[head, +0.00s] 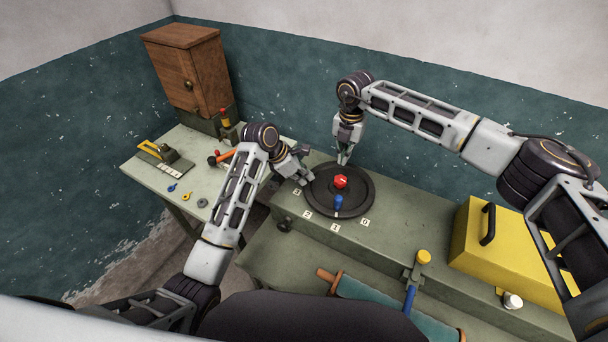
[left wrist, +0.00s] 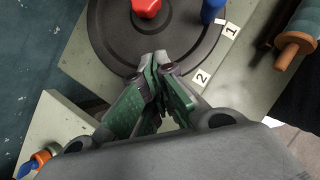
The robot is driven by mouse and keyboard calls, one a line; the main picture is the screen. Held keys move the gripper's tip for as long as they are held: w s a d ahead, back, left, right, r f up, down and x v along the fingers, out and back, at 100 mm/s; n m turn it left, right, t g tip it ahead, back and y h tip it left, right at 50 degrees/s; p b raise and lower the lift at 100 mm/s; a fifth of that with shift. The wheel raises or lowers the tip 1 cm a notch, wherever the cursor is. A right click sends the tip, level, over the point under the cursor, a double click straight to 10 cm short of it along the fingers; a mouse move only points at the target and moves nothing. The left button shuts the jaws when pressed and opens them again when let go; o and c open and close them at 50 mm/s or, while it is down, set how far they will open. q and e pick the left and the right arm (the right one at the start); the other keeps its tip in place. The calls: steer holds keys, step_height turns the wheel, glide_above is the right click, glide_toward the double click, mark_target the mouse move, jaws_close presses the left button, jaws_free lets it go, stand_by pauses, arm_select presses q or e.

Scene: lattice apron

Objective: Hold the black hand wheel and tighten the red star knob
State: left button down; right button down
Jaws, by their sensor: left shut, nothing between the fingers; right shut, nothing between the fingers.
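The black hand wheel (head: 325,202) lies flat on the green bench top, with the red star knob (head: 341,181) at its middle. A blue handle (head: 338,203) stands on the wheel's near side. My left gripper (head: 308,182) is shut and empty at the wheel's left rim; touching or just above it I cannot tell. In the left wrist view the shut fingertips (left wrist: 158,60) overlap the wheel's rim (left wrist: 110,45), and the red knob (left wrist: 146,7) is cut by the top edge. My right gripper (head: 343,160) is shut and empty, pointing down just behind the knob, near the wheel's far rim.
Numbered tags (head: 335,227) lie around the wheel's near side. A yellow box (head: 505,244) stands at the right. A small table (head: 150,184) at the left holds tools below a wooden cabinet (head: 188,75).

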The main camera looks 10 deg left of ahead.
mark_target(308, 194)
arm_select(q)
steer(key=shift+f, duration=2.5)
steer(key=shift+f, duration=1.05)
steer(key=shift+s, duration=0.1)
arm_select(e)
steer(key=c, duration=2.2)
jaws_free()
